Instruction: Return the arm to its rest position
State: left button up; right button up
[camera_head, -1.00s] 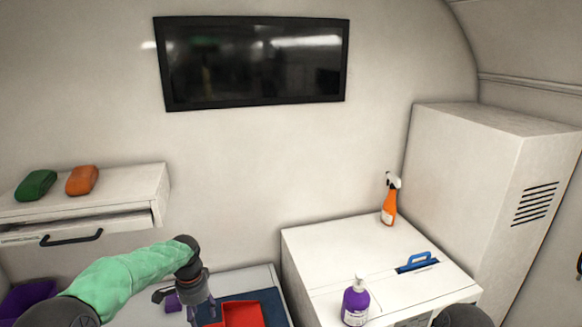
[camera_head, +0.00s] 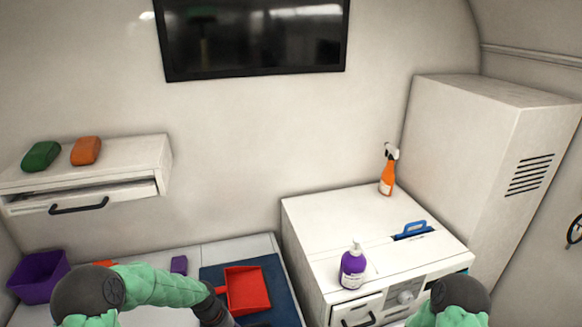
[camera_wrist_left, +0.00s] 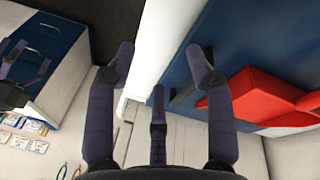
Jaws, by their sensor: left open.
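My left arm comes in low at the left of the head view, in a green sleeve. Its gripper (camera_head: 232,319) points down at the bottom edge, in front of the red tray, and is mostly cut off. In the left wrist view my left gripper (camera_wrist_left: 160,78) has its dark fingers spread, with nothing between them. The blue mat and red tray lie beyond the right-hand finger. My right arm shows only as an elbow at the bottom right of the head view. Dark finger-like shapes at the left edge of the wrist view may be my right gripper; their state is unclear.
The red tray (camera_head: 248,288) rests on the blue mat (camera_head: 277,291). A purple bin (camera_head: 38,278) is at left. A purple pump bottle (camera_head: 353,268) and orange spray bottle (camera_head: 388,172) stand on the white cabinet (camera_head: 318,219). A drawer unit (camera_head: 135,152) is on the wall.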

pick_arm(q)
jog(key=s+d+f+n, duration=0.2)
jog(key=s+f+n, duration=0.15)
jog(key=s, duration=0.45)
jog(key=s+d+f+n+h, duration=0.1)
jog(key=s+d+f+n, duration=0.15)
jog(key=s+f, duration=0.4)
jog(key=s+d+f+n, duration=0.3)
jog(key=s, duration=0.7)
notch_tip(320, 180, down, 14)
jog(key=w+d+m+b, duration=0.1)
jog(key=w+b, duration=0.1)
jog(key=b, duration=1.3)
jog(key=shift+w+f+t+b, duration=0.25)
jog(key=shift+t+b, duration=0.05)
jog(key=shift+b, duration=0.1)
